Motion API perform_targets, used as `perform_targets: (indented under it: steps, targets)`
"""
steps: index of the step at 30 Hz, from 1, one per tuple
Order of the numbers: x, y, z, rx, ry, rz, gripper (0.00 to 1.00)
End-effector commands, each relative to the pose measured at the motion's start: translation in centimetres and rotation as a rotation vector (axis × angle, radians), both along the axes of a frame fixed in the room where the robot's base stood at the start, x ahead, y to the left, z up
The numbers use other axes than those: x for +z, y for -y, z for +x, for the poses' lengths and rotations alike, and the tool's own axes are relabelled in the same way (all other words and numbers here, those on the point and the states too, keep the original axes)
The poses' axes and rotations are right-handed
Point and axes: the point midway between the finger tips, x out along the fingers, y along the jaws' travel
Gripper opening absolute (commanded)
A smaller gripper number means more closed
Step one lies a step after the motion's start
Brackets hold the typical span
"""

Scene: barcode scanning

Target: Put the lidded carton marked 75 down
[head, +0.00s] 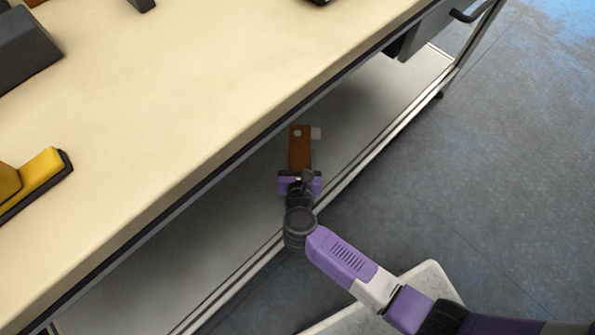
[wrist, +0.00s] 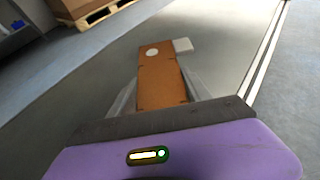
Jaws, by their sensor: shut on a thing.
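A brown carton (head: 300,148) with a pale round spot near its far end is at my gripper (head: 300,172), over the lower shelf of the workbench. It also shows in the wrist view (wrist: 163,78), between the two fingers of my gripper (wrist: 163,92), which is shut on it. A small pale tab (wrist: 182,44) shows at the carton's far right corner. I cannot read a 75 on it. I cannot tell whether its underside touches the shelf.
The grey lower shelf (head: 375,100) is bare around the carton. The cream worktop (head: 190,90) overhangs it on the left. A metal rail (head: 395,140) edges the shelf, with open floor (head: 470,190) beyond. A wooden pallet (wrist: 95,15) shows in the wrist view.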

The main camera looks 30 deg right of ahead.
Motion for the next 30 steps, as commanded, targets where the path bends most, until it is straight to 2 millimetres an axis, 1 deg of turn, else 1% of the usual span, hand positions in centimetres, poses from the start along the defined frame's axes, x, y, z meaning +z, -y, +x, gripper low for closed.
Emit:
perform_targets:
  steps: [1, 3, 6, 14, 21, 23, 30]
  targets:
    - [-2.0, -0.1, 0.0, 0.003, -0.001, -0.003, 0.17]
    - [-3.4, -0.1, 0.0, 0.003, -0.001, -0.001, 0.17]
    - [-4.8, -0.1, 0.0, 0.003, 0.0, -0.001, 0.17]
    - [-6.3, 0.0, 0.0, 0.0, 0.0, -0.001, 0.17]
    - [-9.7, -0.1, 0.1, 0.001, 0.0, 0.0, 0.17]
    - [-10.0, -0.1, 0.1, 0.001, 0.001, -0.001, 0.17]
    - [-9.8, 0.0, 0.0, 0.001, 0.001, 0.0, 0.17]
